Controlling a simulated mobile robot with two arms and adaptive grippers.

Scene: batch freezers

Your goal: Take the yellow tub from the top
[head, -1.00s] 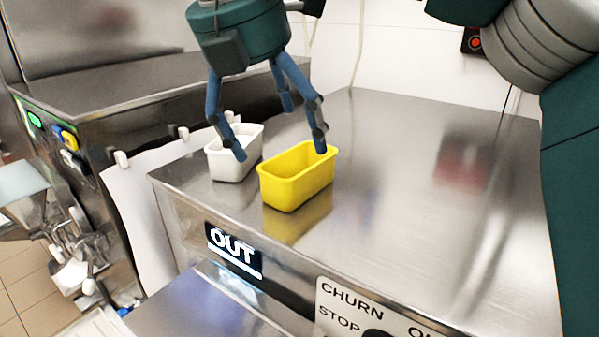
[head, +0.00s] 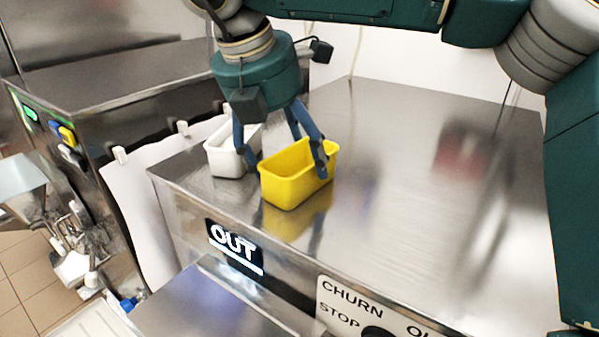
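The yellow tub (head: 285,190) stands upright on the steel top of the freezer (head: 420,200), near its front left edge. My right gripper (head: 287,172) is lowered over it from above, its blue fingers spread. One finger is by the tub's left end and another crosses its rim toward the right end. A third finger is behind, partly hidden. The gripper looks open; I cannot tell whether any finger touches the tub. My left gripper is not in view.
A white tub (head: 226,160) stands close behind and left of the yellow one, partly covered by a finger. An "OUT" label (head: 234,246) is on the freezer front. The steel top to the right is clear. Another machine (head: 110,100) stands at left.

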